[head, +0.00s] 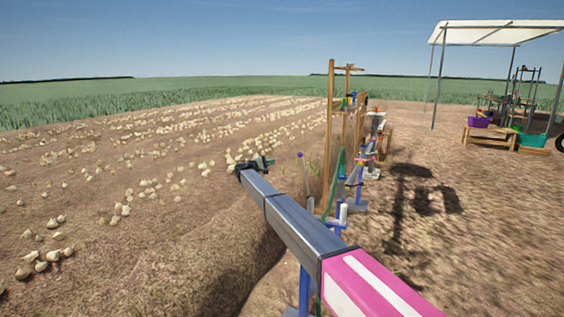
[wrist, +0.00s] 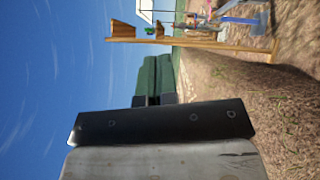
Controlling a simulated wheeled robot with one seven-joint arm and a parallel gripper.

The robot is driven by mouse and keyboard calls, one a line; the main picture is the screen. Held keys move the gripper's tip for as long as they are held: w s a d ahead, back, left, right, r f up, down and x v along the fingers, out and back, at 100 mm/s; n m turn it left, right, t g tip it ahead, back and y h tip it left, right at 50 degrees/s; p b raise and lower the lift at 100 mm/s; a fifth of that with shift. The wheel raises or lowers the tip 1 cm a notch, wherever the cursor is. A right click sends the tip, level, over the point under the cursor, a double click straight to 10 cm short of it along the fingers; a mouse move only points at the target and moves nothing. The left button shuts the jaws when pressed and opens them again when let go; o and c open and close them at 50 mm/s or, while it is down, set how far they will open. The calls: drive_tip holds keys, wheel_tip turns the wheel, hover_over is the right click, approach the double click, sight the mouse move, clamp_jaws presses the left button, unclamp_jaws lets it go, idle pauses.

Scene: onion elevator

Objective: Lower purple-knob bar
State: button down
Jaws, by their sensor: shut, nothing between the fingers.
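In the head view, the purple knob (head: 300,155) tops a thin grey bar (head: 306,182) that stands nearly upright, right of my gripper. My gripper (head: 262,163) is at the far end of my outstretched arm, left of the knob in the picture. Its depth relative to the knob is hard to judge. No contact shows. I cannot make out the purple knob in the wrist view. The bar's lower end is partly hidden by my arm.
A tall wooden frame (head: 329,125) stands beyond the bar; it also shows in the wrist view (wrist: 190,43). Blue and white posts (head: 341,216) stand right of my arm. Onions lie on the soil at left, beside a dug edge. A canopy (head: 498,33) stands far right.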

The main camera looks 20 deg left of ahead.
drive_tip(key=s+d+x, duration=0.1)
drive_tip(key=d+x, duration=0.1)
drive_tip(key=x, duration=1)
drive_tip(key=shift+s+r, duration=0.25)
drive_tip(key=shift+s, duration=0.15)
drive_tip(key=shift+d, duration=0.15)
